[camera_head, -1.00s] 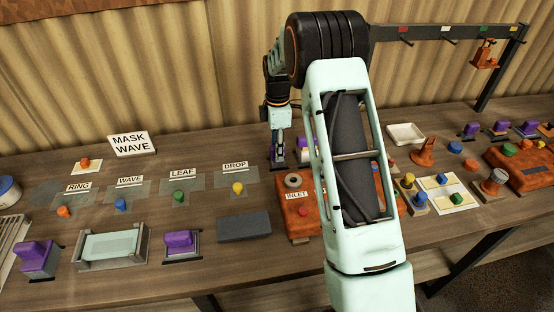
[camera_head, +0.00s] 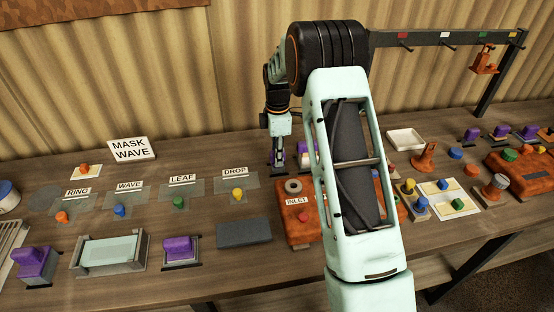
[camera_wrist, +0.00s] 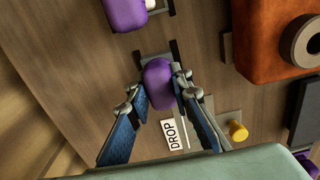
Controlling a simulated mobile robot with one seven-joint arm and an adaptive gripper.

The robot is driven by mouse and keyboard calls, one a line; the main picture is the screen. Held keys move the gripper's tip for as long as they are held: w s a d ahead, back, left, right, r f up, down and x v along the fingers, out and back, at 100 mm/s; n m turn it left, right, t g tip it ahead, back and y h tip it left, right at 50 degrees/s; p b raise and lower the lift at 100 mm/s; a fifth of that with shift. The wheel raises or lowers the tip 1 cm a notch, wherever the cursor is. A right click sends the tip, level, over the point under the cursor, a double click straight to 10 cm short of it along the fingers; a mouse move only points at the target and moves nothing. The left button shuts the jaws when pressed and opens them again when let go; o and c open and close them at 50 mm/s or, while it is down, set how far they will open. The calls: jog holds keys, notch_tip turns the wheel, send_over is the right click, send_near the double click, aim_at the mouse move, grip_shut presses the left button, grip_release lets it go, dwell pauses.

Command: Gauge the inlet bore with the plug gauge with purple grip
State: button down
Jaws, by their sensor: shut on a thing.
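My gripper (camera_wrist: 162,82) is shut on the purple grip of a plug gauge (camera_wrist: 158,92), one jaw on each side. In the head view my gripper (camera_head: 278,150) is low over the back of the bench, behind the inlet block. A grey piece shows beside the grip; I cannot tell whether the gauge still rests in its stand. The gauge's plug end is hidden. The inlet bore is the hole in the round grey-brown ring (camera_head: 293,186) on the orange block (camera_head: 298,225) labelled INLET; the ring (camera_wrist: 306,42) also shows in the wrist view.
Another purple-gripped piece (camera_wrist: 124,12) stands near my gripper. The DROP card (camera_head: 235,170) and yellow knob (camera_head: 238,194) lie left of the inlet block. A dark grey pad (camera_head: 243,233) lies in front. My arm hides part of the orange block.

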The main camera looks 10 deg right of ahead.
jog(key=shift+r+p, duration=1.2)
jog(key=shift+r, duration=1.2)
jog(key=shift+s+r, duration=0.1)
jog(key=shift+r, duration=0.15)
jog(key=s+r+b, duration=0.1)
jog(key=s+r, duration=0.3)
jog(key=s, duration=0.3)
jog(key=s+d+r, duration=0.1)
jog(key=s+r, duration=0.4)
jog(key=s, duration=0.2)
jog(key=shift+s+d+b, duration=0.25)
jog(key=shift+s+b, duration=0.1)
jog(key=shift+s, duration=0.05)
jog(key=shift+f+b, duration=1.65)
jog(key=shift+f, duration=0.8)
